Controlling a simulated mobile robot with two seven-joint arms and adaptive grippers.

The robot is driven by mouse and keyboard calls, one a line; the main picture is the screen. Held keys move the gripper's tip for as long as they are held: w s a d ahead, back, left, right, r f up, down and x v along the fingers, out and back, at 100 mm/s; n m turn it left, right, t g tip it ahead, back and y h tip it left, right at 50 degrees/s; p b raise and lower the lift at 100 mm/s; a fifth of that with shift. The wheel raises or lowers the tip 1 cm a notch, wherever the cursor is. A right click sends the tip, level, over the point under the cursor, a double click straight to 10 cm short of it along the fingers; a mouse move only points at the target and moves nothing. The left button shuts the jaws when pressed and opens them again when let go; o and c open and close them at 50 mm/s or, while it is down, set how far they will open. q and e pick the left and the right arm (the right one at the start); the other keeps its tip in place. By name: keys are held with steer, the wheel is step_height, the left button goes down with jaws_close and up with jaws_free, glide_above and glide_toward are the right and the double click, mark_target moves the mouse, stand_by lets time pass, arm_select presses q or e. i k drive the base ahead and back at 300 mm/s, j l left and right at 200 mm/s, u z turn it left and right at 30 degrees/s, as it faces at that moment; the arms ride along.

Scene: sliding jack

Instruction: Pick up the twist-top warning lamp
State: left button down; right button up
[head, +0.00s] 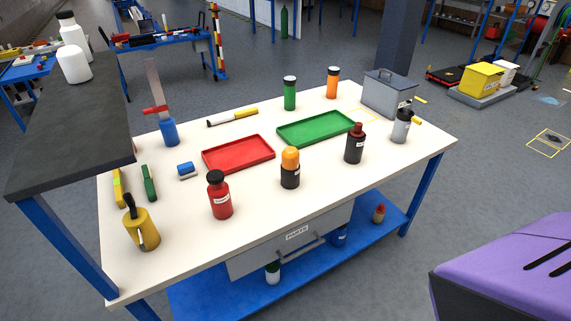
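Neither of my grippers is in view.
A red bottle (220,196) stands left of the lamp, and a dark bottle with a red top (354,144) stands right. Behind are a red tray (238,154) and a green tray (315,128). A dark raised shelf (70,125) overhangs the left side. The front edge is clear.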

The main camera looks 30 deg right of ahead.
mark_target(290, 180)
steer(key=l+u, duration=0.1)
steer(key=l, duration=1.6)
